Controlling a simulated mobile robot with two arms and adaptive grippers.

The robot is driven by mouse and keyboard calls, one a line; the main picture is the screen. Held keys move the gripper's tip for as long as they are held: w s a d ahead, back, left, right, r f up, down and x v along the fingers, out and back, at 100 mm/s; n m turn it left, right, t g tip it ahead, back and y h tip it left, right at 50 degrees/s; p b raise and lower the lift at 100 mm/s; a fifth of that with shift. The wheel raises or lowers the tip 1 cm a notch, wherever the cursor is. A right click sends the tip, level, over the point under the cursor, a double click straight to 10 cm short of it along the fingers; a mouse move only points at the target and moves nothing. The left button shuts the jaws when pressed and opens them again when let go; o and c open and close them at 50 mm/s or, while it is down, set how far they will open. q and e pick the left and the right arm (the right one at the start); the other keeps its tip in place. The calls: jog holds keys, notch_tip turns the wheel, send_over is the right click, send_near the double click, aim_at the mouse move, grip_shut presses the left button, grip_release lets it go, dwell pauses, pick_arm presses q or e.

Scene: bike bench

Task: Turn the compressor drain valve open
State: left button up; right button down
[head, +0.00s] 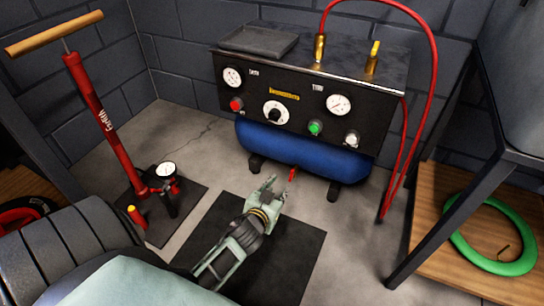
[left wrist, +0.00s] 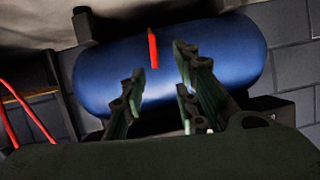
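The compressor (head: 310,90) stands against the back wall, with a black panel above a blue tank (head: 300,147). A small red drain valve lever (head: 293,174) shows under the tank's front. In the left wrist view the lever (left wrist: 153,48) shows as a narrow red bar against the blue tank (left wrist: 225,55). My left gripper (head: 278,184) is open and empty, low in front of the tank and close to the lever. In the left wrist view the lever appears between the fingertips' directions; I cannot tell whether they touch it. My right gripper is not in view.
A red hose (head: 433,70) loops down the compressor's right side. A red floor pump (head: 105,125) stands at left on a dark mat. A wooden shelf (head: 485,240) with a green ring (head: 465,250) is at right.

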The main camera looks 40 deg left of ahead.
pick_arm(q)
jog(key=shift+v, duration=1.85)
jog(key=shift+a, duration=0.15)
